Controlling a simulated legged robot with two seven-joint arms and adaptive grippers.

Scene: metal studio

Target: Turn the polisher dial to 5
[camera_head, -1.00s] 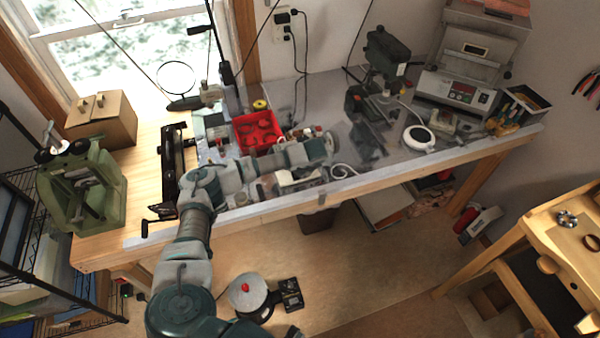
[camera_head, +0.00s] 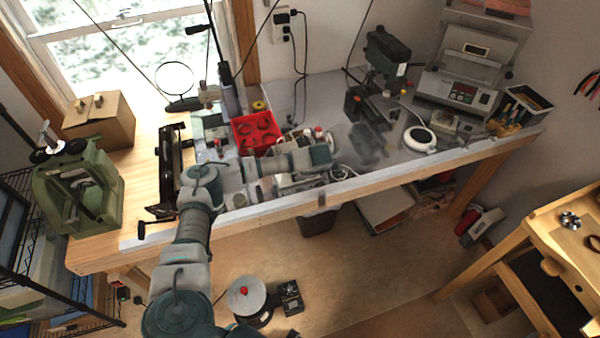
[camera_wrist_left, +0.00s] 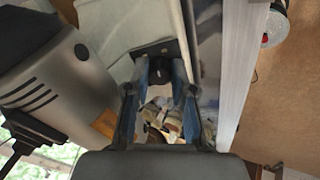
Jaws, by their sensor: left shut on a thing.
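In the left wrist view a small black dial (camera_wrist_left: 160,74) sits by a dark plate (camera_wrist_left: 155,48) on a pale housing (camera_wrist_left: 125,22), which appears to be the polisher. My left gripper (camera_wrist_left: 161,68) is shut on the dial, with one finger on each side of it. The dial's number marks cannot be read. In the head view my left arm reaches right over the bench, and its gripper is hidden behind the wrist. I cannot clearly pick out the polisher there. My right gripper is not in view.
A grey vented body (camera_wrist_left: 50,85) stands close on the left in the wrist view. A red bin (camera_head: 256,133) is behind my arm on the bench (camera_head: 140,190). A drill press (camera_head: 385,55) and a white round device (camera_head: 420,139) stand farther right.

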